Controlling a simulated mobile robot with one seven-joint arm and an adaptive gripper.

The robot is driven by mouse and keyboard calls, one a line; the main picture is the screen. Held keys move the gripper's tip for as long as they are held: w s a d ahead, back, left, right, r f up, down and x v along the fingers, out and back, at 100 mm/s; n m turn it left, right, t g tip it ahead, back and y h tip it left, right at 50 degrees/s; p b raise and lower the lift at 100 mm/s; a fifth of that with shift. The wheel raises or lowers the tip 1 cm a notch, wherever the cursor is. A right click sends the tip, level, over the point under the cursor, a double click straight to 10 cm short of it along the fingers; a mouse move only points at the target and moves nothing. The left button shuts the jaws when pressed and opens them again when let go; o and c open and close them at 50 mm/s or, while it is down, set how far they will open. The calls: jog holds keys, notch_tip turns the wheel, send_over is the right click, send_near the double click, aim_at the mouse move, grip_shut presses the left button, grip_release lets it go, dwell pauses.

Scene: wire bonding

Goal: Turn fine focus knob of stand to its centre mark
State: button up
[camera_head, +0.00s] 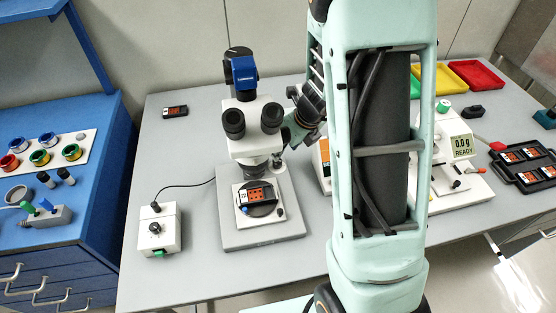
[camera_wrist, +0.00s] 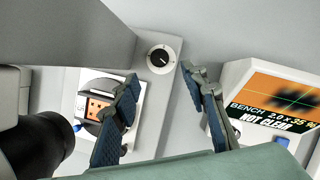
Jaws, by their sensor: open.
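The microscope stand (camera_head: 290,226) is left of my arm in the head view, with its microscope (camera_head: 245,145) above it. In the wrist view a round black knob (camera_wrist: 160,57) sits on a pale dial on the stand (camera_wrist: 151,125). I take it for the fine focus knob. A light slanted line marks the knob; I cannot tell if it meets the centre mark. My gripper (camera_wrist: 160,77) is open and empty. Its fingertips are on either side of the knob in the picture, without visible contact. In the head view my gripper (camera_head: 301,134) is partly hidden by my arm.
A display (camera_wrist: 270,105) reading "BENCH 2.0x 35%" and "NOT CLEAR" stands right of the fingers. A dark cylinder (camera_wrist: 40,150) is at lower left. A chip carrier (camera_wrist: 98,107) lies on the stage. A control box (camera_head: 158,232) stands left of the stand.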

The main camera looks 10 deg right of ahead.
aim_at(279, 161)
jog(key=b+x, duration=0.2)
jog(key=x, duration=0.6)
jog(key=shift+w+f, duration=0.15)
jog(key=shift+f, duration=0.2)
grip_shut()
jog(key=shift+n, duration=0.3)
